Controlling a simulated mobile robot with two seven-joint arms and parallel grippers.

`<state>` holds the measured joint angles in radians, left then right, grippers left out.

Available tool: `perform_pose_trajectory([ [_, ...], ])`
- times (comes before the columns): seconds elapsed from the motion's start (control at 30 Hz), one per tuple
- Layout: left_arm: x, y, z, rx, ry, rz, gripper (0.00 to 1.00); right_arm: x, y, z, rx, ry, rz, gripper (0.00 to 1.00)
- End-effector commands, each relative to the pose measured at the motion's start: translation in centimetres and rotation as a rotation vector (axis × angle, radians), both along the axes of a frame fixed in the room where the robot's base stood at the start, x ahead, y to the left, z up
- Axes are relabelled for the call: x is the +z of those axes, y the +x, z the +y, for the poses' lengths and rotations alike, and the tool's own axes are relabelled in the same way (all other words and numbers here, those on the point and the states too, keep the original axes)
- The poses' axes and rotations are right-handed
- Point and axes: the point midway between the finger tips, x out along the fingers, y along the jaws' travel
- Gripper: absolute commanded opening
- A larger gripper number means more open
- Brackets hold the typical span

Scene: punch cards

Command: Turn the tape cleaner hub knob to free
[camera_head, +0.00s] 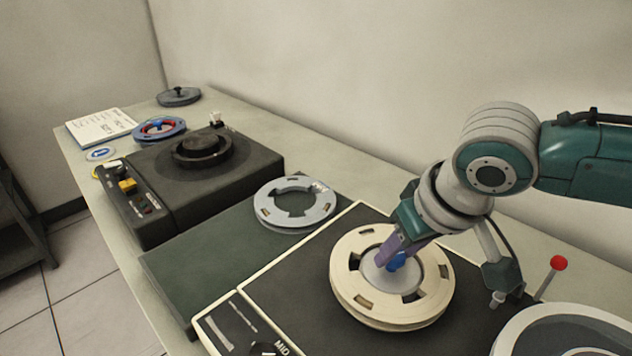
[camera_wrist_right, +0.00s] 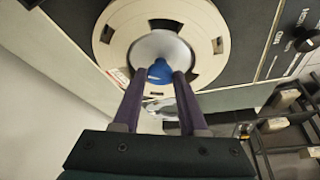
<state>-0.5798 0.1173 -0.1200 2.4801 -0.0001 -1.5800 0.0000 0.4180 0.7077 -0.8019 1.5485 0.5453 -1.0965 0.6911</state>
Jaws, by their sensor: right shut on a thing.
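The tape cleaner (camera_head: 290,285) is a dark deck with a cream edge at the front right of the head view. A cream reel (camera_head: 436,301) lies on it around a pale round hub (camera_head: 375,279). The blue hub knob (camera_head: 397,262) sits at the hub's middle and also shows in the right wrist view (camera_wrist_right: 160,72). My right gripper (camera_head: 391,256) reaches down from the right, its purple fingers shut on the blue knob, one on each side in the right wrist view (camera_wrist_right: 162,77). The fingers partly hide the knob. My left gripper is out of view.
A grey reel (camera_head: 266,216) lies on a green mat (camera_head: 190,272) left of the cleaner. A black machine (camera_head: 240,170) stands beyond. A red-tipped lever (camera_head: 559,263) rises at the right near another round part (camera_head: 520,325). A wall runs behind the table.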

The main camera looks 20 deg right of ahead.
Motion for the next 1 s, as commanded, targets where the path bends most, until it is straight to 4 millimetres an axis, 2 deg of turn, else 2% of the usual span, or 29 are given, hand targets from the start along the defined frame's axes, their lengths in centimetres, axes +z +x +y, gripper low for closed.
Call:
perform_pose_trajectory([
  [0.47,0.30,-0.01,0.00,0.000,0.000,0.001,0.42,0.10,0.00,-0.12,0.048,-0.001,0.000,0.00],
  [0.77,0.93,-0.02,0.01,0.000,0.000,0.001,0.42,0.11,0.06,-0.34,0.248,0.000,0.000,0.00],
  [1.0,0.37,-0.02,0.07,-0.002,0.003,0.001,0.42,-0.13,0.17,-0.51,0.472,0.001,-0.001,0.00],
])
